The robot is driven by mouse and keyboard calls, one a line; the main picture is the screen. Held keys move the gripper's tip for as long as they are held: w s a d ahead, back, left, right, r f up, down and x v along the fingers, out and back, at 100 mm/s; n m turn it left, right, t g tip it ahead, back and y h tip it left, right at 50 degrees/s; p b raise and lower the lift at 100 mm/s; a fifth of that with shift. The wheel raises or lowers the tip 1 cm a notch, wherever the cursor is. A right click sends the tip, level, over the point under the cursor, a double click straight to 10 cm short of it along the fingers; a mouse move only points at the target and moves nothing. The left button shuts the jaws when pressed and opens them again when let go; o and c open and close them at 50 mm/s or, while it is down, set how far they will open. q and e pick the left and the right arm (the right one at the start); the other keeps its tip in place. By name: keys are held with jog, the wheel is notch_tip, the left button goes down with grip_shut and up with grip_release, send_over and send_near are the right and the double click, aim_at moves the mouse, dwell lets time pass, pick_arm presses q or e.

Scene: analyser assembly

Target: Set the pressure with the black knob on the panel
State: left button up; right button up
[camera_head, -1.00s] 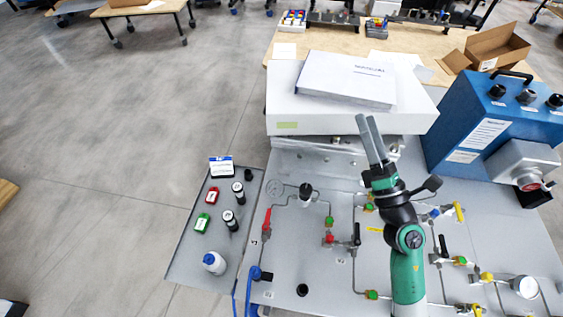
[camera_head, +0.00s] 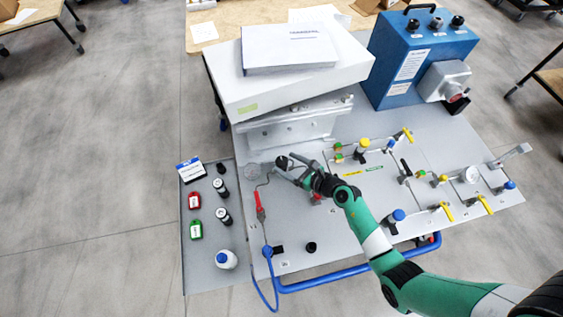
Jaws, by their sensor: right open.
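The panel (camera_head: 350,215) is a grey plate with valves and lines. A black knob (camera_head: 282,161) stands at its back left, next to a faint round gauge marking (camera_head: 253,170). My right gripper (camera_head: 285,168) is open, its fingers pointing left at the black knob. The fingers seem to lie on either side of the knob, but I cannot tell whether they touch it. The gripper hides part of the panel behind it. Another black round piece (camera_head: 311,247) sits near the front edge. My left gripper is not in view.
A red-handled valve (camera_head: 260,206) and a blue hose (camera_head: 269,275) lie left of my right arm. A white box with a manual (camera_head: 290,50) and a blue unit (camera_head: 420,60) stand behind. A side tray (camera_head: 197,265) holds bottles and tags. Yellow-handled valves (camera_head: 447,211) are at right.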

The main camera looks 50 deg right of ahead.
aim_at(283, 161)
jog(key=b+x, duration=0.1)
jog(key=x, duration=0.2)
jog(key=shift+w+a, duration=0.1)
jog(key=shift+w, duration=0.1)
